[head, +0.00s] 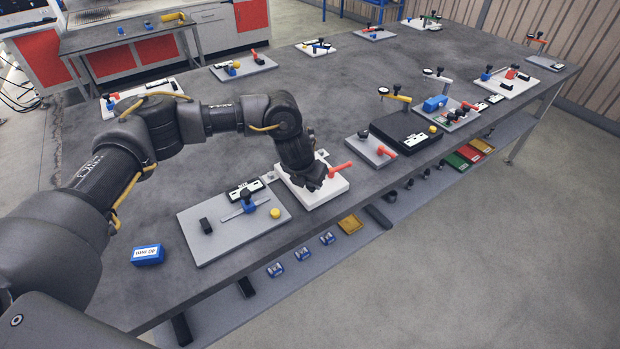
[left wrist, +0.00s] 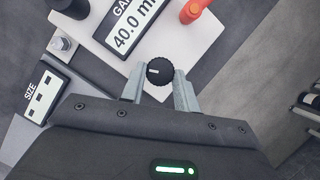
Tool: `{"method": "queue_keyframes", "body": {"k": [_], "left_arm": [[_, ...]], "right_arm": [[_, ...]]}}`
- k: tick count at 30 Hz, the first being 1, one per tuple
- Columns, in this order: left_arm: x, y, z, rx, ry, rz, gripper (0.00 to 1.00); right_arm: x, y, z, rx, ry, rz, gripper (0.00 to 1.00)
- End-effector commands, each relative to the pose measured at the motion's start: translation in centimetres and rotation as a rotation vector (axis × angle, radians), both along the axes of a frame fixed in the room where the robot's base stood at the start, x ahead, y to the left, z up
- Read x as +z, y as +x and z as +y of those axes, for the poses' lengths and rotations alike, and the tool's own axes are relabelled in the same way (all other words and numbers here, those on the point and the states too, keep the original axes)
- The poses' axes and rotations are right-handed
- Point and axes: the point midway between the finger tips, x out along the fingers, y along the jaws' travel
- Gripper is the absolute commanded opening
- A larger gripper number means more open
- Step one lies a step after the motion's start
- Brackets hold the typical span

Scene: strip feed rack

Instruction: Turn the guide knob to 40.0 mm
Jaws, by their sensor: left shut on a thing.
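The guide knob (left wrist: 159,71) is a small black ribbed knob with a white mark on its top, in the middle of the left wrist view. My left gripper (left wrist: 158,80) is shut on it, one grey finger on each side. In the head view my left gripper (head: 309,184) points down over the white station (head: 325,196) at the table's near edge, hiding the knob. My right gripper is not in view.
A red-orange handle (head: 340,168) stands on the white station's right. A grey plate (head: 215,252) with a blue clamp and yellow button lies to its left. A plate with a second red handle (head: 387,150) lies to the right. A blue box (head: 147,255) sits front left.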

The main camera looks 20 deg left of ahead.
Motion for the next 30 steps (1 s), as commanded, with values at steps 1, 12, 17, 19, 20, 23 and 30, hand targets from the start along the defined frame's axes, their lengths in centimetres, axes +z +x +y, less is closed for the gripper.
{"method": "queue_keyframes", "body": {"k": [1, 12, 17, 19, 20, 23, 30], "left_arm": [[0.13, 0.05, -0.02, 0.015, 0.000, -0.002, 0.08], [0.09, 0.06, -0.04, 0.058, -0.001, -0.002, 0.08], [0.08, 0.07, -0.04, 0.058, -0.001, -0.002, 0.08], [0.08, 0.06, -0.03, 0.058, -0.001, -0.002, 0.08], [0.07, 0.06, -0.03, 0.058, -0.001, -0.002, 0.08], [0.07, 0.05, -0.04, 0.058, -0.001, -0.001, 0.42], [0.02, 0.01, -0.04, 0.057, 0.000, 0.000, 0.53]], "right_arm": [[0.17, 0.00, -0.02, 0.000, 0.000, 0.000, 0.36], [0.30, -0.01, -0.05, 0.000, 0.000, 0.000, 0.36], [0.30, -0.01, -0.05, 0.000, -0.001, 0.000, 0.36], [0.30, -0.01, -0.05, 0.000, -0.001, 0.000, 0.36], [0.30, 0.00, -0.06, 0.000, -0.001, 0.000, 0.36], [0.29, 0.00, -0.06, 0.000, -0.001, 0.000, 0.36], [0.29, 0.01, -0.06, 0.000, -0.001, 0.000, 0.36]]}}
